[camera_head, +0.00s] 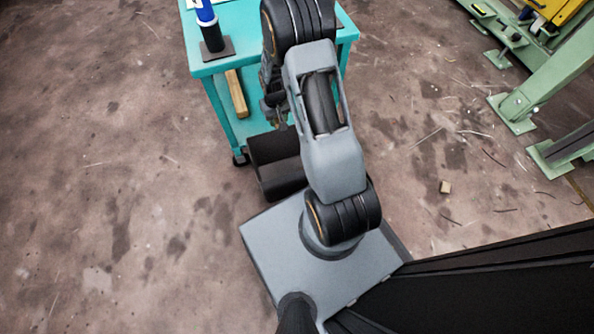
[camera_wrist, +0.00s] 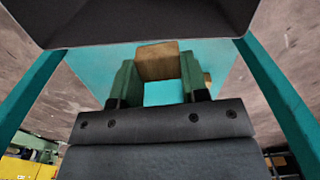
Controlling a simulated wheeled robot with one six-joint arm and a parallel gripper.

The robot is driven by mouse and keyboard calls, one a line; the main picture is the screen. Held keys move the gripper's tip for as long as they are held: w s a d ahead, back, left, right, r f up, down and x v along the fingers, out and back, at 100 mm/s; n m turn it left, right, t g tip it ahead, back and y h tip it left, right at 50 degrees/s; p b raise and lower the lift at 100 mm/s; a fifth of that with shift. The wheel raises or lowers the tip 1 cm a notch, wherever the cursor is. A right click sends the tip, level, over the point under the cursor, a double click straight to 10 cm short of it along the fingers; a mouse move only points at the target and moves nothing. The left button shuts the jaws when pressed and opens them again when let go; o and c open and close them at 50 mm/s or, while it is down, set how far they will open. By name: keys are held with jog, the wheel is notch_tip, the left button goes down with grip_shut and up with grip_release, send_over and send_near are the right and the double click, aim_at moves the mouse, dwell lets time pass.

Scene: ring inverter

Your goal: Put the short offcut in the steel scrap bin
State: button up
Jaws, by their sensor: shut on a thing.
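A short wooden offcut (camera_wrist: 157,59) sits between the green fingertips of my gripper (camera_wrist: 159,70) in the wrist view. The gripper is shut on it, over the teal lower part of the cart. In the head view my gripper (camera_head: 277,112) is at the near end of the cart, and my arm largely hides it; I cannot make out the held offcut there. A dark box (camera_head: 275,150), apparently the scrap bin, is at the cart's near end, just below the gripper in the picture. A dark wall, apparently the same box, fills the top of the wrist view (camera_wrist: 140,22). Its inside cannot be made out.
The teal cart (camera_head: 208,66) carries a blue cylinder on a black stand (camera_head: 212,38). A longer wooden piece (camera_head: 237,93) lies on its lower shelf. Cart legs flank the gripper in the wrist view. A small wooden block (camera_head: 445,187) lies on the floor at right. Floor at left is clear.

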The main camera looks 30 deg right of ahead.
jog(key=s+d+f+m+p, duration=0.1)
jog(key=s+d+f, duration=0.25)
jog(key=f, duration=0.35)
jog(key=s+d+f, duration=0.2)
jog(key=d+f, duration=0.3)
jog(key=f, duration=0.1)
jog(key=f+b, duration=0.1)
jog(key=f, duration=0.3)
jog(key=f+b, duration=0.2)
jog(key=f, duration=0.2)
jog(key=f+b, duration=0.2)
jog(key=f, duration=0.2)
jog(key=shift+d+f, duration=0.25)
jog(key=shift+f, duration=0.1)
jog(key=shift+f+b, duration=1.35)
jog(key=shift+f, duration=1.6)
jog(key=shift+f, duration=0.1)
jog(key=o, duration=0.9)
notch_tip(320, 180, up, 12)
jog(key=p, duration=0.5)
